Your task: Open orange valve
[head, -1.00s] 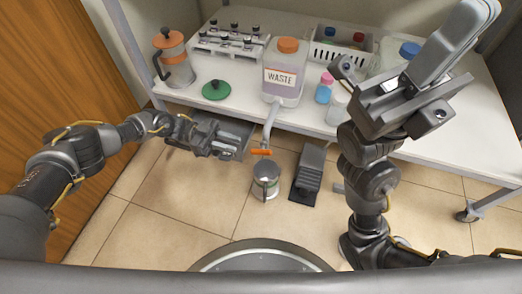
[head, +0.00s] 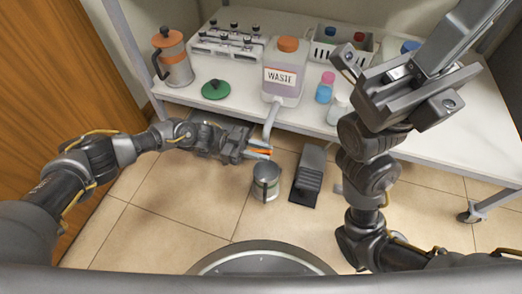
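The orange valve (head: 264,151) is a thin handle on the pale spout (head: 270,122) below the waste container (head: 286,82). The container has a white WASTE label and an orange cap. My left gripper (head: 260,151) reaches in from the left. Its fingertips lie along both sides of the orange handle and hide part of it; whether they press on it I cannot tell. A metal can (head: 266,183) stands on the floor below the spout. My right gripper (head: 408,88) is raised at the upper right, well apart from the valve; its finger opening is unclear.
The white table (head: 238,110) carries an orange-topped press (head: 173,57), a green lid (head: 216,90), a vial rack (head: 227,42), a blue bottle (head: 325,88) and a white basket (head: 345,46). A dark pedal-like object (head: 309,172) is on the floor right of the can.

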